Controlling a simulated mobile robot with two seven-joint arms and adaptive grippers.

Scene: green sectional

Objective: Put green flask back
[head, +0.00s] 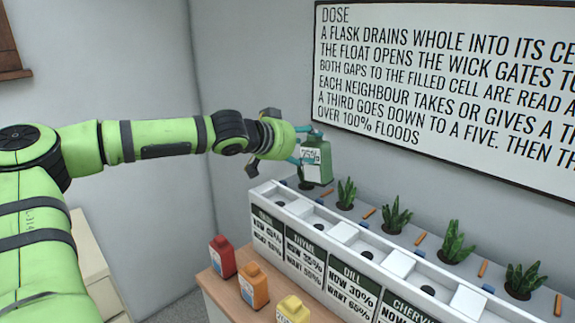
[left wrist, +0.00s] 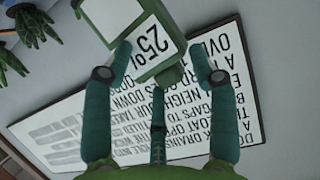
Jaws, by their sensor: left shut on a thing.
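The green flask (head: 318,168) has a white label that reads 25% in the left wrist view (left wrist: 168,68). My left gripper (head: 304,147) is shut on it and holds it roughly upright above the far left end of the white planter (head: 262,197). In the left wrist view the fingers (left wrist: 160,62) lie on both sides of the flask. The flask hides part of the planter's left end and a plant behind it. My right gripper is not in view.
Red (head: 222,257), orange (head: 253,286) and yellow (head: 292,310) flasks stand on a wooden surface (head: 222,293) before the planter. Several plants (head: 396,215) line its back. A dosing sign (head: 440,90) hangs on the wall behind.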

